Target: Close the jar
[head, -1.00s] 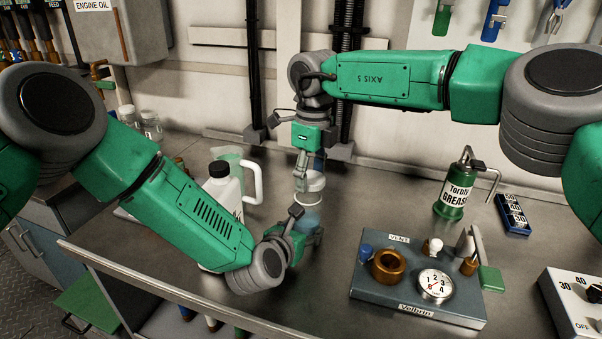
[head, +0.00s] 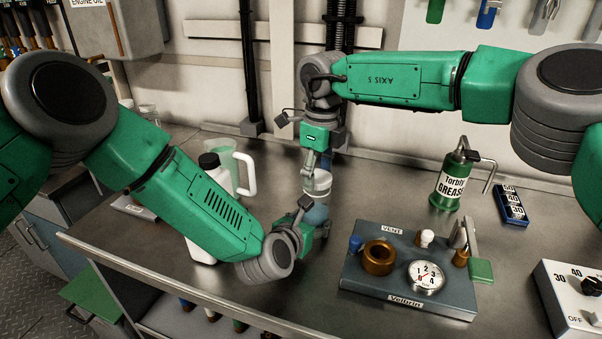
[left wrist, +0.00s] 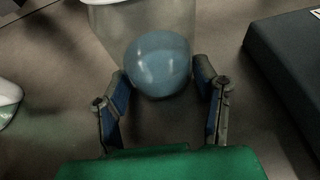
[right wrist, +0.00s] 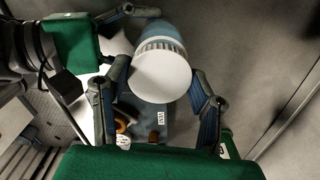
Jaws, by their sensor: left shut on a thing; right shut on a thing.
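A blue jar (head: 316,217) stands upright over the bench, between the fingers of my left gripper (head: 308,228), which is shut on it. The jar's rounded blue body also shows in the left wrist view (left wrist: 158,64), with a pale translucent shape and white rim behind it. A white lid (head: 317,184) with a ribbed side is directly above the jar. My right gripper (head: 317,170) is shut on it from above. The right wrist view shows the lid's flat white face (right wrist: 160,76) in line with the blue jar behind. I cannot tell whether lid and jar touch.
A gauge block (head: 400,290) lies close on the right. A grease can (head: 452,185) stands farther right. The bench is clear between the jar and wall.

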